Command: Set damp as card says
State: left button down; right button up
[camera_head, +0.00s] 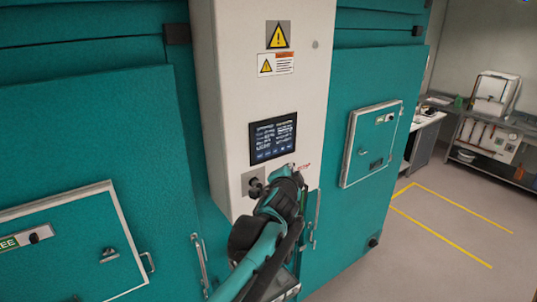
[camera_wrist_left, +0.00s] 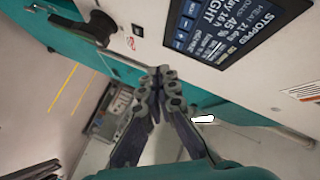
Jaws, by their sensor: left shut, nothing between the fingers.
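The control panel (camera_head: 275,85) is a pale upright box between teal chamber walls. Its dark touch screen (camera_head: 273,138) shows lines of text. In the left wrist view the screen (camera_wrist_left: 235,28) appears turned, with "STOPPED", "HEAT 21", "45 %" and "LIGHT" partly readable. A dark knob (camera_head: 256,187) sits below the screen. My left gripper (camera_head: 291,172) is just below the screen's lower right, in front of the panel. In the left wrist view its fingertips (camera_wrist_left: 158,74) are together with nothing between them. Contact with the panel cannot be told. No setting card is recognisable. My right gripper is out of view.
Teal chamber doors with a framed hatch stand at left (camera_head: 60,245) and right (camera_head: 370,143). Warning labels (camera_head: 277,50) are above the screen. A steel bench (camera_head: 490,140) with equipment is at the far right. Yellow-marked floor (camera_head: 450,225) is clear.

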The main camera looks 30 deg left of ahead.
aim_at(272, 153)
pick_arm(q)
jog(key=shift+w+a+b, duration=0.15)
jog(key=shift+w+a, duration=0.4)
jog(key=shift+a, duration=0.75)
jog(key=shift+w+a+b, duration=0.15)
jog(key=shift+w+a, duration=0.35)
jog(key=shift+a, duration=0.75)
jog(key=shift+w+a+b, duration=0.15)
jog(key=shift+w+a, duration=0.4)
jog(key=shift+a, duration=0.75)
jog(key=shift+a, duration=0.1)
jog(key=shift+w+a, duration=0.15)
jog(key=shift+a, duration=0.15)
jog(key=shift+w+a, duration=0.1)
jog(key=shift+a, duration=0.2)
jog(key=shift+s+d, duration=0.3)
jog(key=shift+d, duration=0.45)
jog(key=shift+s+d, duration=0.3)
jog(key=shift+d, duration=0.45)
jog(key=shift+s+d, duration=0.35)
jog(key=shift+d, duration=0.45)
jog(key=shift+s+d, duration=0.3)
jog(key=shift+d, duration=0.45)
